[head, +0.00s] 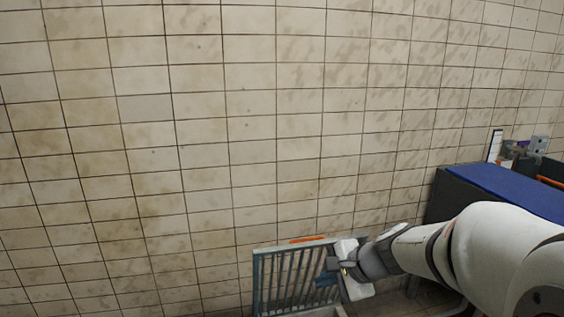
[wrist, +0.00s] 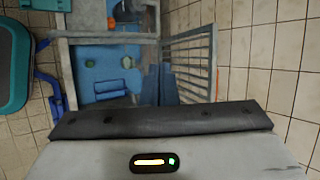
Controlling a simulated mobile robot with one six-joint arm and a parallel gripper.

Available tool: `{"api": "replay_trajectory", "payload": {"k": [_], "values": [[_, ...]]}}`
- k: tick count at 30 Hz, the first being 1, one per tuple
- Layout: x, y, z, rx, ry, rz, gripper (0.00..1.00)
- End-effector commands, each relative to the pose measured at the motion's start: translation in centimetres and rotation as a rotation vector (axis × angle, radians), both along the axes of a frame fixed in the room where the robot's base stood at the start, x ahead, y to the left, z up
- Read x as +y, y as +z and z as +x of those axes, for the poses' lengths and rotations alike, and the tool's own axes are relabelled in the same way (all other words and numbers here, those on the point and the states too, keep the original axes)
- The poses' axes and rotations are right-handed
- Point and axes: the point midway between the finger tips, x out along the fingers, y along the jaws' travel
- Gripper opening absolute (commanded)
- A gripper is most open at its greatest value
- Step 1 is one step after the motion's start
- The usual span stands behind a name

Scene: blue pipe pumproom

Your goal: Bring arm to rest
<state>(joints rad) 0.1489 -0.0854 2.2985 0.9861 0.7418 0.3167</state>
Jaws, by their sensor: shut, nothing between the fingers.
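My white and grey arm reaches in from the right edge of the head view. My gripper (head: 326,281) is at its end, low in the picture, in front of a grey slatted rack (head: 284,281). Its dark blue fingers look together, with nothing seen between them. In the wrist view my gripper (wrist: 158,82) shows above the dark wrist edge, and the slatted rack (wrist: 190,60) is beside it on the right. I cannot tell whether the fingers touch the rack.
A tiled wall (head: 220,130) fills most of the head view. A blue-topped cabinet (head: 505,187) stands at right, with small items (head: 528,150) behind it. The wrist view shows a blue surface (wrist: 97,72) with small objects and a teal object (wrist: 14,70) at left.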

Motion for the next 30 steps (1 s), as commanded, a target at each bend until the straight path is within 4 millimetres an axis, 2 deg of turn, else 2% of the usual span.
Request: {"api": "replay_trajectory", "payload": {"k": [1,6,9,12,18,30], "values": [[0.4,1.5,-2.3,-0.023,0.116,-0.093,0.00],[-0.5,2.9,-9.3,-0.069,0.507,-0.419,0.00],[-2.0,3.5,-12.5,-0.081,0.706,-0.595,0.00],[-3.5,4.1,-14.7,-0.083,0.858,-0.736,0.00],[-5.4,4.6,-16.6,-0.075,1.006,-0.879,0.00],[-5.6,4.5,-16.7,-0.073,1.018,-0.892,0.00]]}}
